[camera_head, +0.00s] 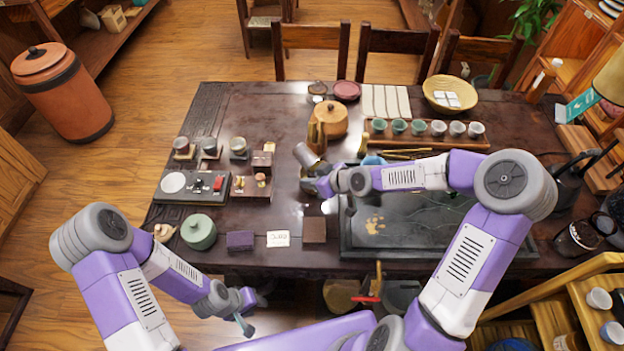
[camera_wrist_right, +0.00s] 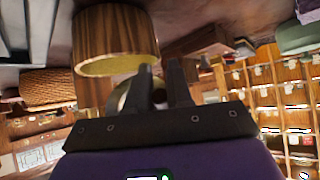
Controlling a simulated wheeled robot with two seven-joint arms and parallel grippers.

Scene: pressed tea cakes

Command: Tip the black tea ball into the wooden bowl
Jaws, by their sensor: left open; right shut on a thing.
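My right gripper (camera_head: 318,182) is over the middle of the dark table. It is shut on a tilted grey cylindrical cup (camera_head: 308,157). In the right wrist view my right fingers (camera_wrist_right: 162,90) close on a pale curved rim (camera_wrist_right: 128,96). A large wood-grained cylinder with a yellowish rim (camera_wrist_right: 115,30) is close beyond them. A yellow-brown bowl (camera_head: 430,92) with white pieces in it stands at the back right. Which vessel is the wooden bowl is unclear. I cannot make out the black tea ball. My left gripper (camera_head: 254,309) is open, low in front of the table.
A round wooden pot (camera_head: 330,112) stands behind the right gripper. A row of small cups (camera_head: 419,128) sits at the back right. A dark tea tray (camera_head: 390,250) lies under the right arm. A green jar (camera_head: 198,232) and small boxes line the front left.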

